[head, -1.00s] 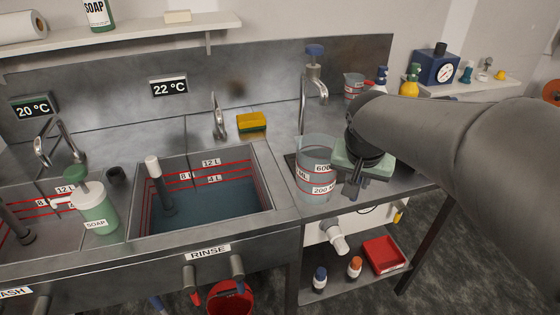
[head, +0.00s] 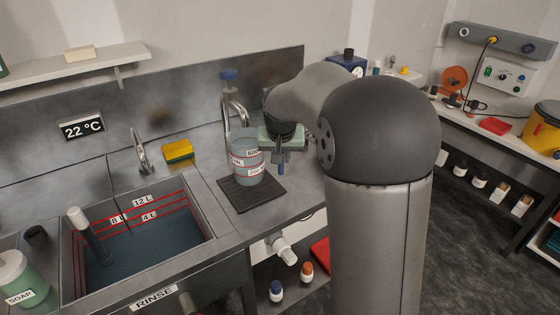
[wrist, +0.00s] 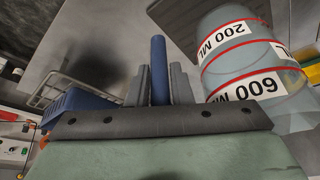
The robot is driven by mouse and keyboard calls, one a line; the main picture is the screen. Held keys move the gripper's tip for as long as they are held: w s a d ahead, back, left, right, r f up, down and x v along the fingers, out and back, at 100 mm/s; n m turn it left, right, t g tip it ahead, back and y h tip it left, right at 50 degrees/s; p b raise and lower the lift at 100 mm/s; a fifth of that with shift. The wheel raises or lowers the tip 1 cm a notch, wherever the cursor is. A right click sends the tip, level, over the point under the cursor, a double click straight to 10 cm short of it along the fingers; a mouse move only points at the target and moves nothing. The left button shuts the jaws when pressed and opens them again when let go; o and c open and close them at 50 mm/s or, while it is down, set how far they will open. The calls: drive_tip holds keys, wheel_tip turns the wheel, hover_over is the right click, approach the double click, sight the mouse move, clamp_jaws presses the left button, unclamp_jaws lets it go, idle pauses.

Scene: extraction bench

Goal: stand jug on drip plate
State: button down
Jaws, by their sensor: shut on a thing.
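The jug (head: 247,162) is clear, with red lines and white 200 ML and 600 ML labels. In the head view it is upright over the back part of the dark ribbed drip plate (head: 262,200), beneath the tap. I cannot tell whether its base touches the plate. My gripper (head: 281,150) is at the jug's right side. In the wrist view (wrist: 158,85) its two fingers are shut on a blue upright bar (wrist: 158,60), which appears to be the jug's handle. The jug (wrist: 245,70) fills the right of that view, beside the drip plate (wrist: 185,15).
A tap with a blue top (head: 232,105) stands close behind the jug. The rinse sink (head: 140,240) is to the left, with a yellow sponge (head: 178,151) behind it. The counter's front edge is near the plate. My arm hides the counter to the right.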

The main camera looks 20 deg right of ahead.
drive_tip(key=shift+w+d+f, duration=0.15)
drive_tip(key=shift+w, duration=0.3)
drive_tip(key=shift+f+p, duration=0.3)
drive_tip(key=shift+f, duration=1.3)
drive_tip(key=shift+f, duration=0.2)
drive_tip(key=c, duration=1.3)
unclamp_jaws()
